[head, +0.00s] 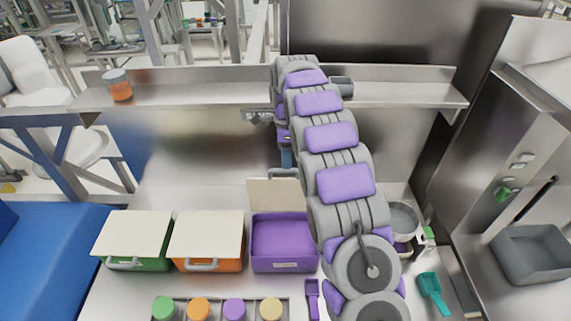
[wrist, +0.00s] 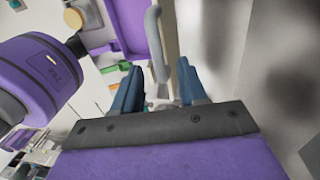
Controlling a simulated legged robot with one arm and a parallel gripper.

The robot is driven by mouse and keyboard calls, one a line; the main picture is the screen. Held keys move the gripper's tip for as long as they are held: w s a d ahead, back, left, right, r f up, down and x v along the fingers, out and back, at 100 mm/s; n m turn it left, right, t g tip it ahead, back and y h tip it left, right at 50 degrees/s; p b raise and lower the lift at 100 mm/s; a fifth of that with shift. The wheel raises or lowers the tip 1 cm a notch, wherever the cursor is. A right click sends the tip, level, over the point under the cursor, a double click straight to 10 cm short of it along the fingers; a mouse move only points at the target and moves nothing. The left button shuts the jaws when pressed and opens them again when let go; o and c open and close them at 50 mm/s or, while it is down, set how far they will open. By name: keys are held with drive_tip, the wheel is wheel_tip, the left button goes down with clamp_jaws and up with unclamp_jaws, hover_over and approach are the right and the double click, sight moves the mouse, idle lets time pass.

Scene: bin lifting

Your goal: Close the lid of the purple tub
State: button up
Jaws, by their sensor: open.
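The purple tub (head: 285,267) stands open on the metal bench, its inside looking empty. Its cream lid (head: 262,195) stands raised at the tub's back edge, partly hidden by my arm. My gripper (head: 287,160) is at the lid's upper edge, mostly hidden behind my arm. In the wrist view my gripper (wrist: 160,88) is open with two blue fingers apart. The lid's grey handle (wrist: 154,35) reaches down toward the gap between them; I cannot tell whether they touch. The purple tub (wrist: 128,25) shows beyond, at the top.
A green tub (head: 152,265) and an orange tub (head: 208,266) with shut lids stand left of the purple tub. Several coloured-capped jars sit in a rack (head: 217,300) in front. A purple scoop (head: 312,298), a teal scoop (head: 432,290) and a pot (head: 404,216) lie nearby. A shelf (head: 200,91) runs behind.

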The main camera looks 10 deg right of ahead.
drive_tip(key=shift+s+f, duration=0.2)
drive_tip(key=shift+f, duration=1.05)
drive_tip(key=shift+a+f, duration=0.2)
drive_tip(key=shift+a, duration=0.1)
drive_tip(key=shift+c, duration=0.2)
drive_tip(key=shift+d, duration=0.2)
clamp_jaws()
